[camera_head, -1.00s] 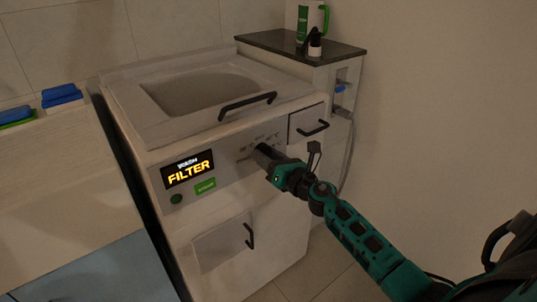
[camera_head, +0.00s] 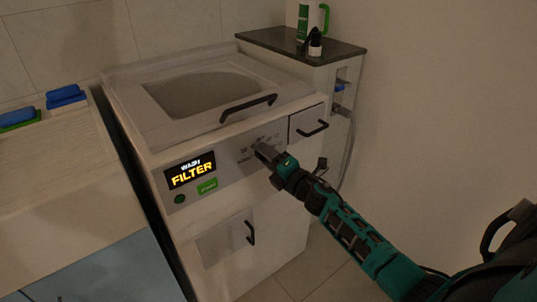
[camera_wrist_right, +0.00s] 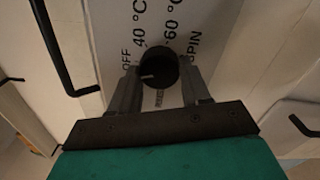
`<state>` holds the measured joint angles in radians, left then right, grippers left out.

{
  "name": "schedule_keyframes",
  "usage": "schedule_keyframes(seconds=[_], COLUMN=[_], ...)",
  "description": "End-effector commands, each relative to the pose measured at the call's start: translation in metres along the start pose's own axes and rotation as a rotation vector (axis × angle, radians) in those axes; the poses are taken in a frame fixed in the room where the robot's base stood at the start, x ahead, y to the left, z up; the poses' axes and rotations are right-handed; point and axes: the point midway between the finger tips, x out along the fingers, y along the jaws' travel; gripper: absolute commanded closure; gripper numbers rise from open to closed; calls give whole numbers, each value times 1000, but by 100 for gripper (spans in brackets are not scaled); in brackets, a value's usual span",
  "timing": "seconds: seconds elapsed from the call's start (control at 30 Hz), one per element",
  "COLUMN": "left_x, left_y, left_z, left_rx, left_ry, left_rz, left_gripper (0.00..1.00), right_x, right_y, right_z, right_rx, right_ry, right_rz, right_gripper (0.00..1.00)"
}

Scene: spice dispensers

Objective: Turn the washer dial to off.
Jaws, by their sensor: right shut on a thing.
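The washer (camera_head: 225,205) stands in the middle of the head view. My right gripper (camera_head: 262,151) is at the dial on the front panel. In the wrist view its two fingers (camera_wrist_right: 160,90) are on either side of the knob, shut on it. In the head view the gripper hides the dial. My left gripper is out of view.
The washer lid with its black handle (camera_head: 248,107) is closed on top. A drawer with a black handle (camera_head: 312,129) is right of the dial. A dark shelf (camera_head: 270,42) with bottles stands behind. A counter (camera_head: 60,180) with blue sponges is at left.

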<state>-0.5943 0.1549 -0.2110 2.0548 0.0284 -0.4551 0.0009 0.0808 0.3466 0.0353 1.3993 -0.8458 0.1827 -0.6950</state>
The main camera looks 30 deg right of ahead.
Motion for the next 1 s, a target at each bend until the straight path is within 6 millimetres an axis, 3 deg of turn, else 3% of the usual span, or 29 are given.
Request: schedule_keyframes(seconds=[0.4, 1.0], left_x=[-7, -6], left_y=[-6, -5], left_z=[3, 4], left_rx=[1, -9], left_ry=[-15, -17], left_rz=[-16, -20], left_gripper=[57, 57], right_x=[0, 0], right_y=[1, 0], right_z=[0, 0], right_rx=[250, 309], right_ry=[0, -1], right_rz=[-1, -1], right_gripper=[84, 84])
